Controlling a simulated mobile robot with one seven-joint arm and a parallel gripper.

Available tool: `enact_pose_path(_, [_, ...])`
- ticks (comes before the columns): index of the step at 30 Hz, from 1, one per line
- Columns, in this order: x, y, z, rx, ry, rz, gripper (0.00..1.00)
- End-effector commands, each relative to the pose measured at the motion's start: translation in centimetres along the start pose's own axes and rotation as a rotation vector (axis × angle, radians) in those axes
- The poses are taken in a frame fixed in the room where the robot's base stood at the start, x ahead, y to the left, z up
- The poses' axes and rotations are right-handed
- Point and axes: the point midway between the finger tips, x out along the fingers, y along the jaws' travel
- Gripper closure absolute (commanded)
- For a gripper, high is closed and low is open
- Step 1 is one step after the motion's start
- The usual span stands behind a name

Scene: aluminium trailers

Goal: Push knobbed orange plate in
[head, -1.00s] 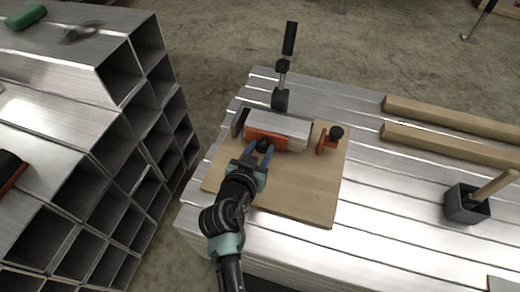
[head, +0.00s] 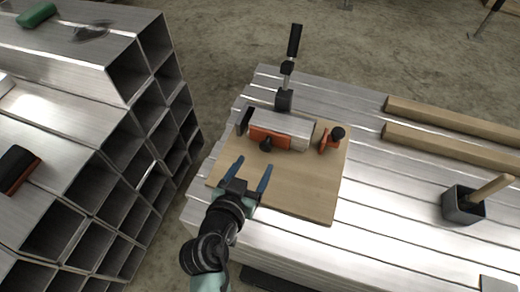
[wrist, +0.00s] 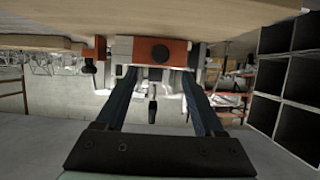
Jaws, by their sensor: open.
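An orange plate (head: 285,141) with a black round knob lies against the near long side of a pale rectangular block (head: 290,124) on a wooden board (head: 295,190). The plate also shows in the wrist view (wrist: 126,46), with its dark knob facing my camera. A second, smaller orange piece (head: 323,144) with a black knob stands at the block's right end, a small gap away. My gripper (head: 252,166) is open and empty, on the near side of the plate and apart from it. Its blue fingers (wrist: 158,75) spread to either side of the knob in the wrist view.
A black-handled clamp (head: 284,98) stands behind the block, and a dark stop (head: 243,121) is at its left end. Wooden bars (head: 450,119) and a grey cup (head: 463,207) lie to the right. Stacked square tubes (head: 90,180) rise at the left.

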Motion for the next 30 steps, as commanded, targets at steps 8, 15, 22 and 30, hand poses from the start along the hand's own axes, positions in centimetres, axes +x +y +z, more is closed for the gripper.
enact_pose_path(8, [-4.0,0.0,0.0,-0.001,-0.001,0.0,0.3])
enact_pose_path(15, [-4.5,0.0,0.0,0.001,0.001,0.0,0.3])
enact_pose_path(22, [-4.4,0.0,0.0,0.0,0.001,0.0,0.3])
enact_pose_path(30, [-4.2,-0.1,-0.8,0.005,0.012,-0.004,0.3])
